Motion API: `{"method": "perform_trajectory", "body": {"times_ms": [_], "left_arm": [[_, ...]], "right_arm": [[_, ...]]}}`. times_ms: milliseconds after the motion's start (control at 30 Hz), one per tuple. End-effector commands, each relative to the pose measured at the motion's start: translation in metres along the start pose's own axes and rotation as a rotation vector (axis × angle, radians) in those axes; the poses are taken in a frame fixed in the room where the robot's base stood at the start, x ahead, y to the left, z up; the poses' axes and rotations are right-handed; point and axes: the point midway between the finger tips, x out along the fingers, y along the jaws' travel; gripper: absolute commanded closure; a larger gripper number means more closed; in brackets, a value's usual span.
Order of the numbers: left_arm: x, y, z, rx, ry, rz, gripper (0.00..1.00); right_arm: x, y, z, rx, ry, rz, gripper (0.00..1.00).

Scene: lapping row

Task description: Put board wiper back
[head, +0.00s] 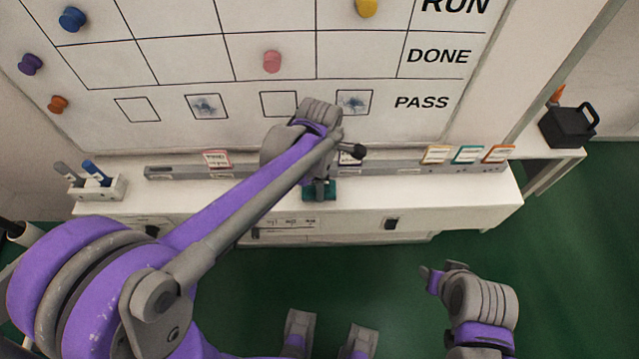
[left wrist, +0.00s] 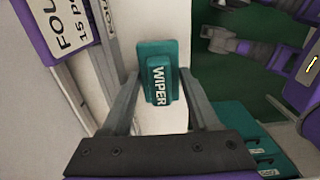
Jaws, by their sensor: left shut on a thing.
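The board wiper (left wrist: 160,82) is a teal block with a white WIPER label. It sits between the fingers of my left gripper (left wrist: 160,78) in the left wrist view. In the head view, my left gripper (head: 319,180) is shut on the wiper (head: 319,196) over the front edge of the white ledge (head: 400,195). I cannot tell whether the wiper touches the ledge. My right gripper (head: 432,279) is at the lower right, away from the ledge; its finger opening is unclear.
A whiteboard (head: 330,135) with colored magnets and smudged PASS boxes rises behind. A grey rail (head: 390,167) carries several cards. A pen holder (head: 97,188) stands at the left and a black box (head: 568,127) at the right.

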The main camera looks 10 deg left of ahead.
Motion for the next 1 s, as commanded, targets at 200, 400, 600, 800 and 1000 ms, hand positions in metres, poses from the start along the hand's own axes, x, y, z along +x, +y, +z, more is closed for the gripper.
{"method": "perform_trajectory", "body": {"times_ms": [200, 400, 600, 800, 1000], "left_arm": [[0.006, 0.000, 0.000, 0.000, 0.000, 0.000, 0.83], [0.009, 0.000, 0.000, 0.000, 0.000, 0.000, 0.83], [0.008, 0.000, 0.000, 0.000, 0.000, 0.000, 0.08], [0.008, 0.000, 0.000, 0.000, 0.000, 0.000, 0.08], [-0.003, 0.000, 0.000, 0.000, 0.000, 0.000, 0.08]], "right_arm": [[0.001, 0.000, 0.000, 0.000, 0.000, 0.000, 0.50], [0.003, 0.000, 0.002, 0.000, -0.001, 0.000, 0.50], [0.002, 0.000, 0.001, 0.000, -0.001, 0.000, 0.50], [0.002, 0.000, 0.001, 0.000, -0.001, 0.000, 0.50], [-0.001, 0.000, -0.001, 0.000, 0.000, 0.000, 0.50]]}}
